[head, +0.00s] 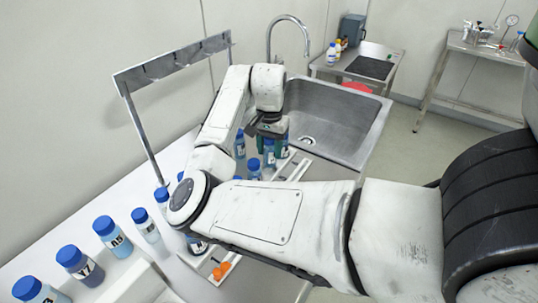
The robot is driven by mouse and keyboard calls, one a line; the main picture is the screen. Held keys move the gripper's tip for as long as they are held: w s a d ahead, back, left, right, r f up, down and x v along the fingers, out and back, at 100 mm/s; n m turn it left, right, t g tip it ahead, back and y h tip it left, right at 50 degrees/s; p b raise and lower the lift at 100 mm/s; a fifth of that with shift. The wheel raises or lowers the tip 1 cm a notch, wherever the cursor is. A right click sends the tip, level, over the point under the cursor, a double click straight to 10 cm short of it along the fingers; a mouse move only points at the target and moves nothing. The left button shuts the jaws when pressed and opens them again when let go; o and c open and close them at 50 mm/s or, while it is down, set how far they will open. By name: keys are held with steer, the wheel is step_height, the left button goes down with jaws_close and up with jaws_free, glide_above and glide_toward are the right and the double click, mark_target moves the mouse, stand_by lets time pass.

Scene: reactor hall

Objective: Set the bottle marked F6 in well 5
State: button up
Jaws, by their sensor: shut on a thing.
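My gripper (271,138) is at the far end of the counter, beside the sink, pointing down. It is shut on a blue-capped bottle (270,156), mostly hidden by the fingers; I cannot read its mark. Other blue-capped bottles stand close by, one to the left (240,146) and one nearer (254,170). No mark F6 is readable on any bottle. A pale rack-like strip (293,170) lies just right of my gripper; I cannot make out wells or their numbers.
Several blue-capped bottles stand in the left foreground, including one marked Y7 (80,264). A metal frame (175,62) rises over the counter's back edge. The sink (335,115) with its tall tap (290,20) is beyond. Small orange things (221,270) lie below my arm.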

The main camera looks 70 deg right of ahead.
mark_target(269, 156)
steer(key=shift+w+d+f+p, duration=0.15)
steer(key=shift+f+p, duration=0.35)
steer(key=shift+f, duration=1.25)
steer(key=shift+f, duration=0.1)
steer(key=o, duration=1.1)
step_height(269, 156, up, 12)
steer(key=shift+r+b, duration=0.15)
steer(key=shift+b, duration=0.8)
